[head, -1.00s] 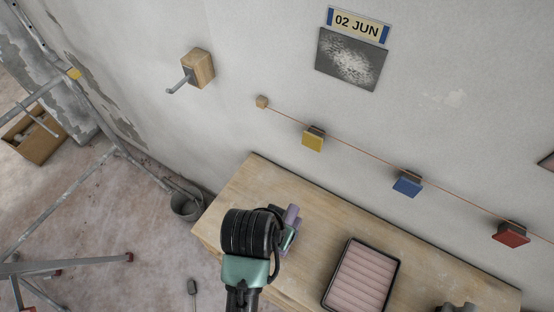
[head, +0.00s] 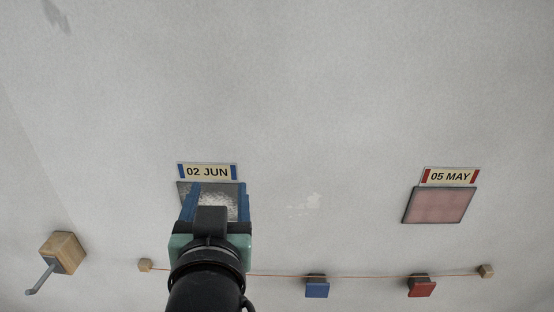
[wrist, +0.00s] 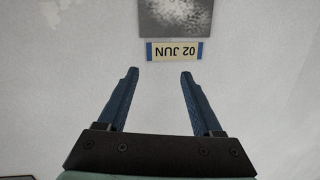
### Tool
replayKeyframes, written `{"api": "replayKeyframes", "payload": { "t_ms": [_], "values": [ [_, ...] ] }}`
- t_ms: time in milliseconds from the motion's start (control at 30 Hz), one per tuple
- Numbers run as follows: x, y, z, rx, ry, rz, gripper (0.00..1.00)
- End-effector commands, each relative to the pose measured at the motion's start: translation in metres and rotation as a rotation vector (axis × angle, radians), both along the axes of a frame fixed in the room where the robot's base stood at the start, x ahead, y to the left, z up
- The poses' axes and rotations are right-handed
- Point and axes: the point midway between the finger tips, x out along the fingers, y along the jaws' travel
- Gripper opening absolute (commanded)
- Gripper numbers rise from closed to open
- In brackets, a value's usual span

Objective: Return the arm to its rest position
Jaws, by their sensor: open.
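My gripper (head: 218,203) is raised in front of the wall in the head view, with its blue fingers pointing up over the dark speckled picture below the "02 JUN" label (head: 207,171). In the wrist view my gripper (wrist: 158,75) is open, with two blue fingers apart and nothing between them. The label (wrist: 174,50) and the grey speckled picture (wrist: 175,16) show upside down beyond the fingertips.
A wooden block with a grey hook (head: 62,254) juts from the wall at left. A string (head: 380,277) runs along the wall with a blue block (head: 317,287) and a red block (head: 421,287). A pink panel (head: 438,205) hangs under the "05 MAY" label (head: 450,177). The upper wall is bare.

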Motion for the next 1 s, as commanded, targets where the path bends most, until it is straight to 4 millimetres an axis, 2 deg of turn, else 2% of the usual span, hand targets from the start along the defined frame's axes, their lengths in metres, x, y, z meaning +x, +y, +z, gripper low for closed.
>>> {"api": "replayKeyframes", "payload": {
  "t_ms": [33,100,200,300,333,400,500,1000],
  "values": [
    [-0.001,-0.015,0.056,0.006,-0.157,-0.019,0.67],
    [-0.011,-0.032,0.121,0.004,-0.354,-0.045,0.67],
    [-0.040,-0.055,0.198,-0.008,-0.600,-0.084,0.67],
    [-0.072,-0.070,0.250,-0.022,-0.787,-0.118,0.67],
    [-0.080,-0.073,0.261,-0.026,-0.828,-0.127,0.67],
    [-0.095,-0.079,0.279,-0.032,-0.901,-0.142,0.67],
    [-0.106,-0.083,0.286,-0.039,-0.951,-0.153,0.67],
    [-0.108,-0.083,0.290,-0.040,-0.959,-0.154,0.67]
  ]
}}
